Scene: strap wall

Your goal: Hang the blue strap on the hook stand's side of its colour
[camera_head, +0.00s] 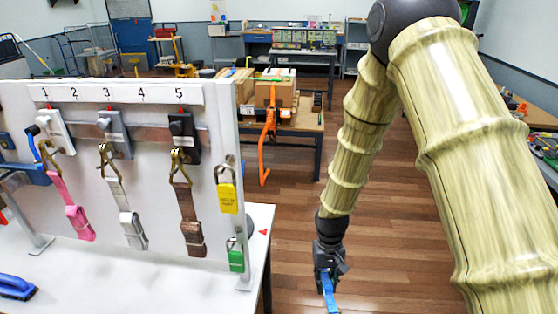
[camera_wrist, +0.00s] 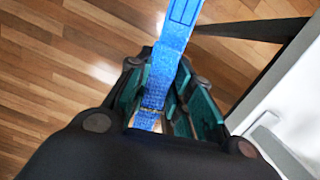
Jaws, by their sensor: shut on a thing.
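My gripper (camera_head: 329,268) is low at the lower middle of the head view, over the wooden floor and right of the white table. It is shut on the blue strap (camera_head: 328,293), which hangs below it and runs out of the frame. In the wrist view the blue strap (camera_wrist: 178,38) lies between the fingers of my gripper (camera_wrist: 155,97) and extends past them to the top edge. A blue part with a blue hook (camera_head: 34,150) shows at the far left of the head view; I cannot tell whether it belongs to the hook stand.
A white board (camera_head: 210,110) stands on the white table (camera_head: 110,280), with numbered places and pink (camera_head: 72,210), grey (camera_head: 130,222) and brown (camera_head: 190,220) straps hanging. Yellow (camera_head: 228,198) and green (camera_head: 236,257) padlocks hang at its right edge. Floor right of the table is open.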

